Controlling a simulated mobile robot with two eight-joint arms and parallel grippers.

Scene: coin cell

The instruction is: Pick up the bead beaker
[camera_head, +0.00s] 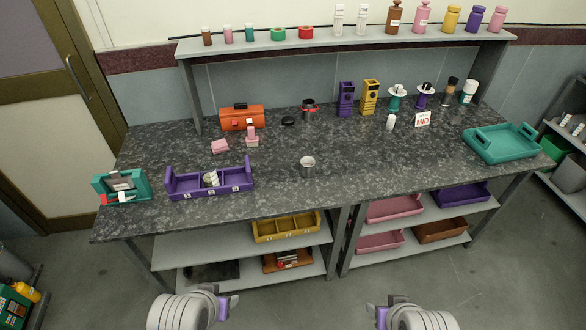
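A small pale grey open-topped cup (307,163) stands upright near the middle of the dark speckled worktop (350,165). It may be the bead beaker, but its contents are too small to make out. A darker cup with a red band (308,109) stands behind it, further back. My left gripper (225,300) is low in the picture, in front of the bench and well short of both cups. My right gripper (379,312) is also low, right of centre. Both grippers are far from the cups, and their finger opening is unclear.
A purple compartment tray (180,190) and teal holder (134,185) lie left of the cup. A teal tray (482,146) sits right. The worktop around the pale cup is clear.

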